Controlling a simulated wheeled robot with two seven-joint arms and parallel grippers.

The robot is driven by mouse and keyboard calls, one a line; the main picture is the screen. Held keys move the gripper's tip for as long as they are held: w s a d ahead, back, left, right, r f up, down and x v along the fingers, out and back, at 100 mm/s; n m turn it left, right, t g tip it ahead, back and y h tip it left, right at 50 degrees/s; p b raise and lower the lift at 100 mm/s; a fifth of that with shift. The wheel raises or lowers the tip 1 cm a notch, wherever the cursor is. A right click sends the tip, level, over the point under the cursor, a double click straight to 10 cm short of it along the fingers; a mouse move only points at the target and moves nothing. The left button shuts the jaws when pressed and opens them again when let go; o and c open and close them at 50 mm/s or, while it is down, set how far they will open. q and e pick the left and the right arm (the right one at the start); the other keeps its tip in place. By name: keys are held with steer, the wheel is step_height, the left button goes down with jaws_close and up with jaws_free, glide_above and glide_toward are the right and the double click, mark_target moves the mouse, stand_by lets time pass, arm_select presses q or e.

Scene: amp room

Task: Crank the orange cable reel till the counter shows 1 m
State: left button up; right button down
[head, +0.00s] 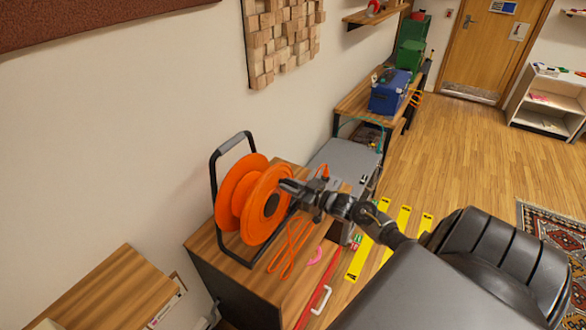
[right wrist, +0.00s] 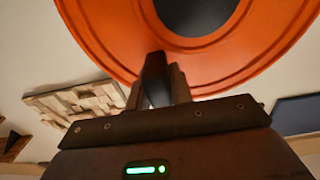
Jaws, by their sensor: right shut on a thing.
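The orange cable reel (head: 240,195) stands upright in a black frame with a grey-topped handle, on a wooden-topped cabinet. Its orange disc with a dark centre fills the top of the right wrist view (right wrist: 235,70). My right gripper (head: 290,187) is at the right side of the disc's face. It is shut on the dark crank handle (right wrist: 155,78), which shows between the fingers in the right wrist view. The head view hides most of the handle behind the fingers. I cannot make out a counter or its reading. My left gripper is not in view.
An orange cable loop (head: 290,250), a pink ring (head: 316,256) and a red bar lie on the cabinet top (head: 205,243). A grey case (head: 345,160) stands behind it. Another wooden top (head: 110,295) is at the lower left. The wall is close behind the reel.

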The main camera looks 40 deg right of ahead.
steer(key=shift+s+a, duration=0.25)
steer(key=shift+a, duration=0.4)
steer(key=shift+s+a, duration=0.25)
steer(key=shift+a, duration=0.4)
steer(key=shift+s+a+r, duration=0.1)
steer(key=shift+s+a, duration=0.1)
steer(key=shift+a, duration=0.3)
steer(key=shift+s+a, duration=0.15)
steer(key=shift+a, duration=0.35)
steer(key=shift+s+a+r, duration=0.1)
steer(key=shift+a+r, duration=0.15)
steer(key=shift+a, duration=0.35)
steer(key=c, duration=1.1)
jaws_free()
steer(key=shift+d, duration=0.4)
steer(key=shift+w+a+r, duration=0.1)
steer(key=shift+w+r, duration=0.1)
steer(key=shift+r, duration=0.1)
